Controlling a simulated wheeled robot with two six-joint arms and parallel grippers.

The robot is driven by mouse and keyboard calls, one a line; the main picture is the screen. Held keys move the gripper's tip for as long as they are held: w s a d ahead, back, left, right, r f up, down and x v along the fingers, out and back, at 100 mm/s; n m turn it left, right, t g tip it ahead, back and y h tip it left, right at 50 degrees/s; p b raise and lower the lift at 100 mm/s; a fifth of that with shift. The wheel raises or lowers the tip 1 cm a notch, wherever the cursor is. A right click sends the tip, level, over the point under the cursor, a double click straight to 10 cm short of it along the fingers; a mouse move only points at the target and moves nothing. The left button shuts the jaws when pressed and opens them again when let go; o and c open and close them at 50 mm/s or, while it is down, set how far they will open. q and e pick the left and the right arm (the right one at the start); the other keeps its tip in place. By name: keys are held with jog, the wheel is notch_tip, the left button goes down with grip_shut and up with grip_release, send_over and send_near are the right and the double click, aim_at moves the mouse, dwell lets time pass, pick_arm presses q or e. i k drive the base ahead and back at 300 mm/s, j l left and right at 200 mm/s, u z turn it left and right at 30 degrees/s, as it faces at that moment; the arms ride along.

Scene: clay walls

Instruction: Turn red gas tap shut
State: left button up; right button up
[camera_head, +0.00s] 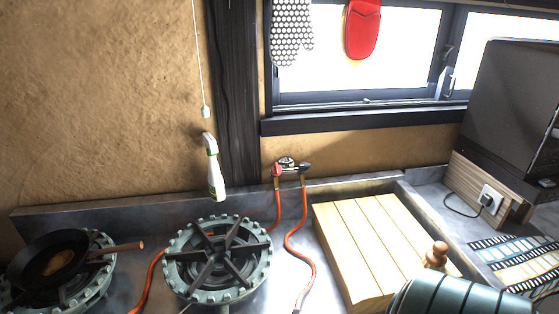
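The red gas tap (277,170) is a small red knob on the left side of a metal valve fitting (288,163) low on the clay wall, under the window. A dark tap (305,167) sits on the right side of the same fitting. Orange-red hoses (303,215) run down from the fitting to the counter. The red handle is too small to tell exactly how it is turned. Neither of my grippers is in view.
Two gas burners (182,288) stand on the counter, the left one bearing a black pan (48,258). A slatted wooden board (345,250) lies right of the hoses. A dark green ribbed vessel (455,299) is at front right. A white-green object (214,170) is by the wall.

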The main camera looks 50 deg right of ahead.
aim_at(276, 170)
jog(key=z, duration=1.55)
jog(key=u, duration=1.65)
jog(key=z, duration=1.55)
jog(key=k+l+z, duration=0.15)
jog(key=l+z, duration=0.15)
